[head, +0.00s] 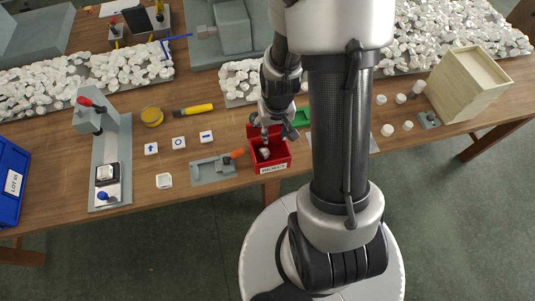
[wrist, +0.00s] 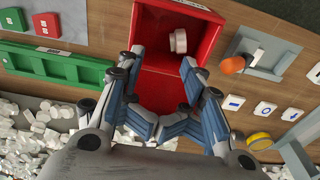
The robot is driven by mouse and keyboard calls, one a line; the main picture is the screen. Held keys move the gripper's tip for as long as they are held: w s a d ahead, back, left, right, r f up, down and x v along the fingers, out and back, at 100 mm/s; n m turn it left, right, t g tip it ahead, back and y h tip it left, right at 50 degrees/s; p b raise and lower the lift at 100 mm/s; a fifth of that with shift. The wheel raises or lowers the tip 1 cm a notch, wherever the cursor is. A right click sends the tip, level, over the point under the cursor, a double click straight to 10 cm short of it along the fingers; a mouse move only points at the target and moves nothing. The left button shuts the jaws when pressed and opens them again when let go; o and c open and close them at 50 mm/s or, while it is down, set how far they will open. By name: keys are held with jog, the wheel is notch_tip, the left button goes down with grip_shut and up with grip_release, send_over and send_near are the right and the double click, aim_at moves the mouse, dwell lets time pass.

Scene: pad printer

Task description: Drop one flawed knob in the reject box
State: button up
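The red reject box (head: 285,163) stands at the front of the table with a white label on its front; its inside shows in the wrist view (wrist: 208,40). A pale knob (head: 264,153) lies in it, also in the wrist view (wrist: 179,41). My gripper (head: 270,138) is over the box, fingers pointing down toward it. In the wrist view my gripper (wrist: 165,62) has its fingers apart with nothing between them, and the knob lies beyond the fingertips. Several white knobs (head: 387,130) stand on the table to the right of my arm; any flaws are too small to tell.
A green tray (head: 302,117) is behind the box, also in the wrist view (wrist: 55,66). A grey fixture with an orange knob (head: 237,153) is just left. The pad printer (head: 110,150), blue bin (head: 10,180) and wooden box (head: 465,85) stand farther off. White parts heap behind.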

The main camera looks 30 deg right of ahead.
jog(key=o, duration=1.1)
jog(key=shift+r, duration=0.2)
notch_tip(320, 180, up, 12)
jog(key=s, duration=0.1)
jog(key=shift+s+a+f, duration=0.15)
jog(key=s+a+r+n+t, duration=0.3)
jog(key=s+a+r, duration=0.7)
jog(key=r, duration=0.4)
jog(key=shift+s+r, duration=0.35)
jog(key=shift+s, duration=0.55)
